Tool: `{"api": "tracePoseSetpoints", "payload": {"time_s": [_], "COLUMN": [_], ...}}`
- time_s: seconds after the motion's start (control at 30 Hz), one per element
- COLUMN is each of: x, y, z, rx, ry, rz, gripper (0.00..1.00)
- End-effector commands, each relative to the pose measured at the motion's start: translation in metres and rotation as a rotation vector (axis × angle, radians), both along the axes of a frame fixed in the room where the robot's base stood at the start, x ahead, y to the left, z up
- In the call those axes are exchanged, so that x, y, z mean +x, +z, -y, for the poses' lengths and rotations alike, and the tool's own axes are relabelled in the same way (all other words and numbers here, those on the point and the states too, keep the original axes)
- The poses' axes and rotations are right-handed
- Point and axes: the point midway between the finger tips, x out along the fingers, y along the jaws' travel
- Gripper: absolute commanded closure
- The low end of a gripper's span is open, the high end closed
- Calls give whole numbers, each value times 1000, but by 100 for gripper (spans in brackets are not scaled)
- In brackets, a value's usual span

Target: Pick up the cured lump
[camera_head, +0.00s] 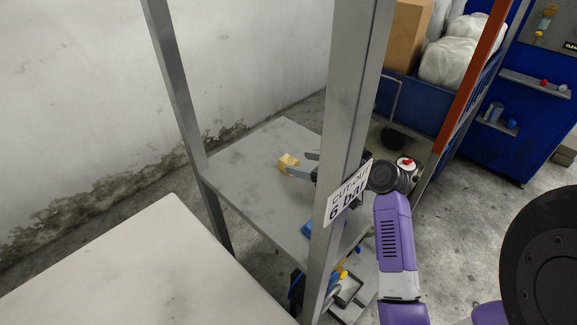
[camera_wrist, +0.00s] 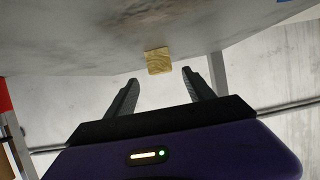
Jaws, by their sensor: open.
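The cured lump (camera_head: 288,162) is a small yellowish block on the grey metal shelf (camera_head: 245,185) in the head view. In the wrist view the lump (camera_wrist: 158,61) sits just beyond the fingertips, about midway between them. My gripper (camera_head: 300,164) reaches in behind the front post, its fingers pointing at the lump. It also shows in the wrist view (camera_wrist: 158,77), with two dark fingers spread apart and nothing between them. The post and its sign hide part of my gripper and wrist in the head view.
A grey post (camera_head: 349,110) with a "CUT-OUT 6 bar" sign (camera_head: 347,192) stands close beside my arm. A pale tabletop (camera_head: 140,275) lies at the front left. A blue bin (camera_head: 425,100) with white bags and a cardboard box (camera_head: 408,35) stands behind.

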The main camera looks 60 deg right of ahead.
Motion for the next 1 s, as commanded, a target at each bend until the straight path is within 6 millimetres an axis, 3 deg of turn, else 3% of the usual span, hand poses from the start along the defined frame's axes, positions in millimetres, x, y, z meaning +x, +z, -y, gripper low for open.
{"api": "tracePoseSetpoints", "payload": {"time_s": [0.4,0.73,0.77,1.0], "x": [47,54,54,54], "y": [-19,-24,-23,-23], "z": [9,10,10,10], "rx": [-1,-1,-1,-1], "ry": [1,0,0,0], "rz": [0,0,0,0], "gripper": [38,38,40,87]}}
